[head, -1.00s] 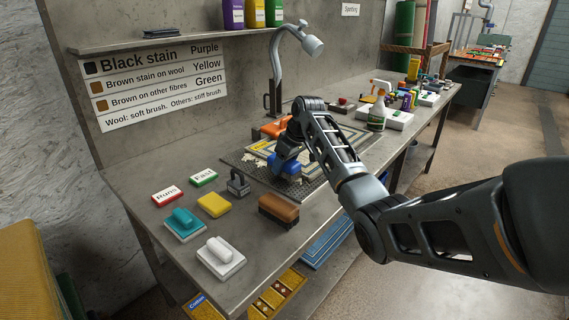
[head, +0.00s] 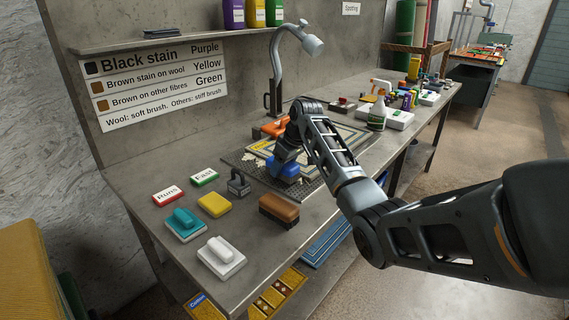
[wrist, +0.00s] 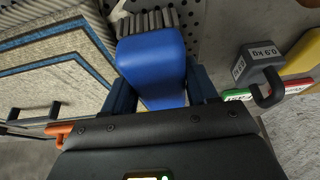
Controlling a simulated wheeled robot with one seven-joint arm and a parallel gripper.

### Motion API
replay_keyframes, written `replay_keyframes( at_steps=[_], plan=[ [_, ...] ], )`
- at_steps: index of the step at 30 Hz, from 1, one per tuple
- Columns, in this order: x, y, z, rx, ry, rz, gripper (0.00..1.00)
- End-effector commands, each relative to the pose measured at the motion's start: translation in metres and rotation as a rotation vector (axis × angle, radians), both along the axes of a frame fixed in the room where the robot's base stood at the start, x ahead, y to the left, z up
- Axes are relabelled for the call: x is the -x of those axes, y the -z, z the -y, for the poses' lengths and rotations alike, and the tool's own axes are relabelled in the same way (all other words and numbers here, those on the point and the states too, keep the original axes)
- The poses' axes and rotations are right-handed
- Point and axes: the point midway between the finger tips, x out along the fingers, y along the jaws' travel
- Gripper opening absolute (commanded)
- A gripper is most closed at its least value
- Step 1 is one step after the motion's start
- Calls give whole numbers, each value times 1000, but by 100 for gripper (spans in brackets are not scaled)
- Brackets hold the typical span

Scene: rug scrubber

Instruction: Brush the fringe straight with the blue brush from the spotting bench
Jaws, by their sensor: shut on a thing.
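My gripper (head: 286,160) is shut on the blue brush (head: 283,168). The brush also fills the middle of the wrist view (wrist: 152,62), between the two fingers, with its grey bristles pointing away from my gripper. The brush is at the near-left end of the rug (head: 325,142), which has a cream field with blue and yellow border bands and lies on the dark perforated panel of the bench. The pale fringe (head: 252,158) shows at the rug's left edge, just left of the brush. I cannot tell whether the bristles touch the fringe.
A weight marked 0.9 kg (head: 238,184) stands close to the panel's left corner. A brown brush (head: 279,210), a yellow block (head: 214,204), a teal brush (head: 186,224) and a white brush (head: 221,257) lie nearer. An orange-handled tool (head: 275,127) is behind my gripper. A lamp (head: 277,70) rises at the back.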

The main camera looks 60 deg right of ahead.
Motion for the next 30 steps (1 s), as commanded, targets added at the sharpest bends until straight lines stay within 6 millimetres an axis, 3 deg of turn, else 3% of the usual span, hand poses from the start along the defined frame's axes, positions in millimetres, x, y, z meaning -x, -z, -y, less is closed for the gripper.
replay_keyframes(
  at_steps=[30],
  plan=[
    [-7, 8, -30, -4, -4, -2, 31]
  ],
)
